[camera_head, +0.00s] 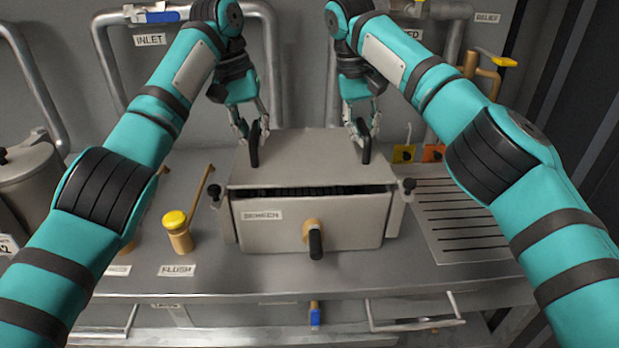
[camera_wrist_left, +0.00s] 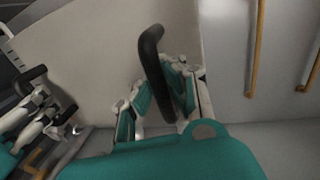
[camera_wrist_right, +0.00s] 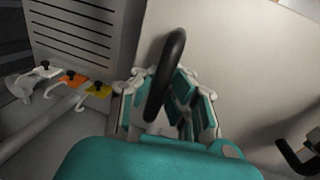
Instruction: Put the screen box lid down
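The screen box (camera_head: 280,223) is a grey metal box on the bench, labelled SCREEN, with a knobbed handle on its front. Its lid (camera_head: 305,160) sits over it, and a dark gap with a toothed edge shows beneath the lid's front edge. Two black handles stand on the lid. My left gripper (camera_head: 251,128) is at the left handle (camera_wrist_left: 153,70), with its fingers on both sides and apparently closed on it. My right gripper (camera_head: 364,128) is likewise around the right handle (camera_wrist_right: 166,75). The finger contact is partly hidden by the handles.
Black knobs (camera_head: 215,192) flank the box. A yellow-capped flush valve (camera_head: 176,230) stands at its left, and a slotted drain plate (camera_head: 460,215) lies at its right. Yellow and orange tags (camera_head: 403,153) are behind on the right. Pipes line the back wall.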

